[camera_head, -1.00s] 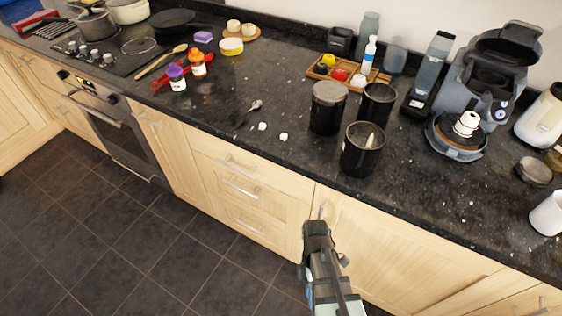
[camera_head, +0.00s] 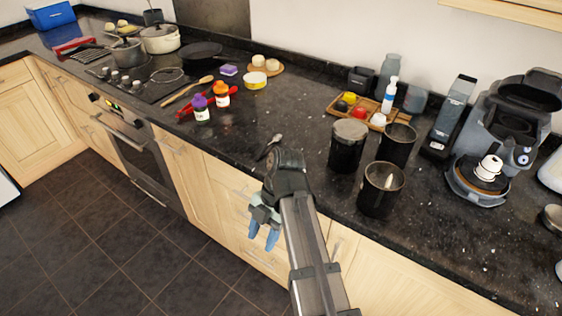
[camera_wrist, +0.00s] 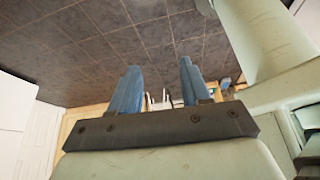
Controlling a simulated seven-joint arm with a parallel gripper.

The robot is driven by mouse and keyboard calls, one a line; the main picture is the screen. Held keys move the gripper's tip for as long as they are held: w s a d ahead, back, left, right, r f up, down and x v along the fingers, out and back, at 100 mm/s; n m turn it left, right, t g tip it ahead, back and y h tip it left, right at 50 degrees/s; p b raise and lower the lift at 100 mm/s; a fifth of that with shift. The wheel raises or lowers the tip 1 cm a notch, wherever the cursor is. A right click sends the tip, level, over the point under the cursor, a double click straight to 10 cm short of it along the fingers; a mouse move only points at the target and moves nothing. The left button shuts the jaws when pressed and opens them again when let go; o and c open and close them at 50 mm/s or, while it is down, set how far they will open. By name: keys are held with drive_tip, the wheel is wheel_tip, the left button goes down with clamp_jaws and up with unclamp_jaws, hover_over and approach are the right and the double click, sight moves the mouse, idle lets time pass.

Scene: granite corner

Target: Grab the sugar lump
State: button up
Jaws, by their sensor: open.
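No sugar lump can be made out in either view now. The counter spot where two small white lumps showed earlier, near the small spoon (camera_head: 268,146), is covered by my arm in the head view. My gripper (camera_head: 263,240) hangs in front of the drawers, below the counter's front edge, with its blue fingers pointing down. In the wrist view the two fingers (camera_wrist: 158,75) stand apart with nothing between them, facing the dark floor tiles.
Right of my arm stand a lidded dark canister (camera_head: 347,147), an open dark canister (camera_head: 380,190) and another behind (camera_head: 397,145). The counter (camera_head: 300,105) behind my arm is clear.

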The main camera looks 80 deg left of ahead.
drive_tip(key=w+a+r+n+t+y, duration=0.15)
drive_tip(key=w+a+r, duration=0.25)
drive_tip(key=a+r, duration=0.65)
drive_tip(key=w+a+r+t+y, duration=0.2)
drive_tip(key=w+a+r+t, duration=0.15)
drive_tip(key=a+r, duration=0.65)
drive_tip(key=shift+g, duration=0.5)
drive_tip(key=f, duration=1.5)
drive_tip(key=shift+w+a, duration=0.35)
drive_tip(key=shift+a, duration=0.05)
drive_tip(key=shift+r, duration=0.1)
clamp_jaws()
